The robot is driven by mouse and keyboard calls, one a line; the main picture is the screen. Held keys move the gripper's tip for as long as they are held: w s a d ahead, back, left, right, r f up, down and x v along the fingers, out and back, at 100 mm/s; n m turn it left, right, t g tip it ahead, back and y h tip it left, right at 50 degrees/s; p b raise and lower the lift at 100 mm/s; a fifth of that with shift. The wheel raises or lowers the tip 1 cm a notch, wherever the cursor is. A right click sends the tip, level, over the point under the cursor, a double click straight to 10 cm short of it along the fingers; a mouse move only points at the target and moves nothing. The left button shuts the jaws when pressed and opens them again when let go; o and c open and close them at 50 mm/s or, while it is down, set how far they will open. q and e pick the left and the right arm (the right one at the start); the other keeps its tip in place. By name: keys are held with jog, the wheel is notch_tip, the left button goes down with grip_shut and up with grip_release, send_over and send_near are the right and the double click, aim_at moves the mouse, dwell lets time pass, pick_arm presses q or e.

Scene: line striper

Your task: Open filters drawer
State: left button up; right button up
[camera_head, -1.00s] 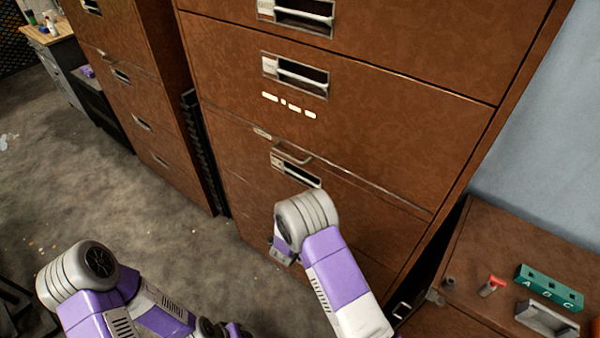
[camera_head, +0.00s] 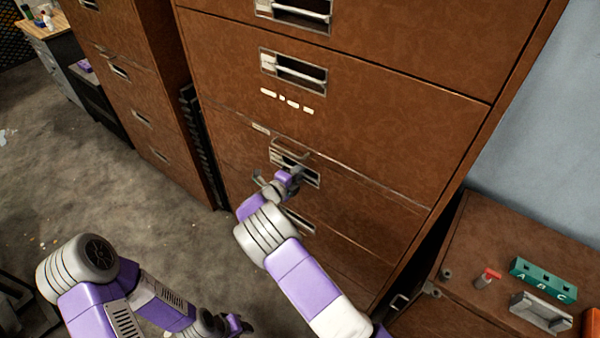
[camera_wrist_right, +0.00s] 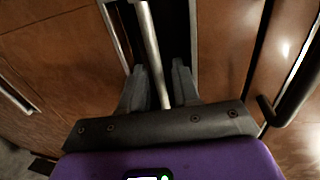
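A tall brown cabinet (camera_head: 360,110) with stacked drawers, all seen shut, fills the middle of the head view. I cannot read which drawer is labelled filters. My right gripper (camera_head: 279,175) is in front of a lower drawer's recessed pull (camera_head: 280,158) and partly covers it. In the right wrist view its two grey fingers (camera_wrist_right: 160,82) are apart, with a pale metal handle bar (camera_wrist_right: 149,45) running between them. Contact with the bar is unclear. My left gripper (camera_head: 232,325) is low at the bottom edge, mostly hidden by its arm, away from the cabinet.
A second brown cabinet (camera_head: 135,80) stands to the left. A lower brown unit (camera_head: 500,235) at right carries a green block (camera_head: 543,280) marked with letters, a red-topped item (camera_head: 487,277) and a metal holder (camera_head: 540,312). The grey floor at left is largely open.

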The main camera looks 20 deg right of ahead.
jog(key=shift+w+d, duration=0.15)
jog(key=shift+c, duration=0.2)
grip_shut()
